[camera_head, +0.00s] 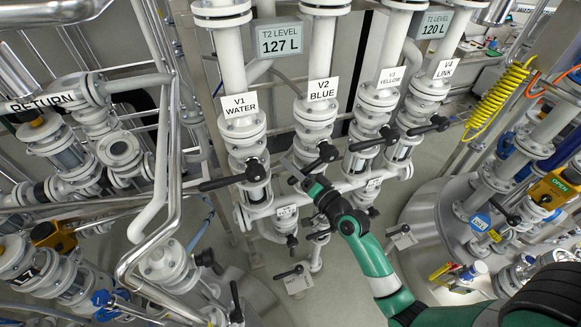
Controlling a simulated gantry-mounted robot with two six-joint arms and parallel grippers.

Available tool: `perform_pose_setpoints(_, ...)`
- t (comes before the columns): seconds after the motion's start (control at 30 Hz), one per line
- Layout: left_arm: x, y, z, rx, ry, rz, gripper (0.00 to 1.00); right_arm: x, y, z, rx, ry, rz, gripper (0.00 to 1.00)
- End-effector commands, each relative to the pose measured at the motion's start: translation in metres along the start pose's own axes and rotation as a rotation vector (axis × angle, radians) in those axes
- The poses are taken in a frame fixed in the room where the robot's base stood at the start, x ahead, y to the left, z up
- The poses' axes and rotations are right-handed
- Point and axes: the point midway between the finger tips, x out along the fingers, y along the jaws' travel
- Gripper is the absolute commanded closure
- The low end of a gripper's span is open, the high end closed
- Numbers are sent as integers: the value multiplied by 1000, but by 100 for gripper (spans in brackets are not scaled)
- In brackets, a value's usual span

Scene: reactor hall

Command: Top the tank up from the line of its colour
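Four white vertical pipes carry valves tagged V1 WATER (239,106), V2 BLUE (322,89), V3 YELLOW (390,77) and V4 LINK (445,69). Their black lever handles are the V1 lever (225,182), V2 lever (322,158), V3 lever (371,145) and V4 lever (430,126); all lie roughly crosswise to their pipes. One level display (279,38) reads T2 LEVEL 127 L; another display (434,25) reads 120 L. My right gripper (290,168) is between the V1 and V2 levers, near the V2 lever; contact and finger gap are unclear. My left gripper is out of view.
A RETURN pipe (45,103) crosses at left. Smaller black-handled valves (290,272) sit below the manifold. A steel tank (430,215), a coiled yellow hose (497,100) and a yellow OPEN unit (553,190) stand at right. Bare floor shows around the lower valves.

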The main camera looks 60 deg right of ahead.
Motion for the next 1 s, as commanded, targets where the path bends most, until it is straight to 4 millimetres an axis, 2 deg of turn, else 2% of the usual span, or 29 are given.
perform_pose_setpoints(0.03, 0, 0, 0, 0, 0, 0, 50, 0, 0, 0, 0, 0, 0, 60)
perform_pose_setpoints(0.27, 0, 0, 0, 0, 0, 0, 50, 0, 0, 0, 0, 0, 0, 100)
perform_pose_setpoints(1.0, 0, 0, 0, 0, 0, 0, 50, 0, 0, 0, 0, -1, 0, 100)
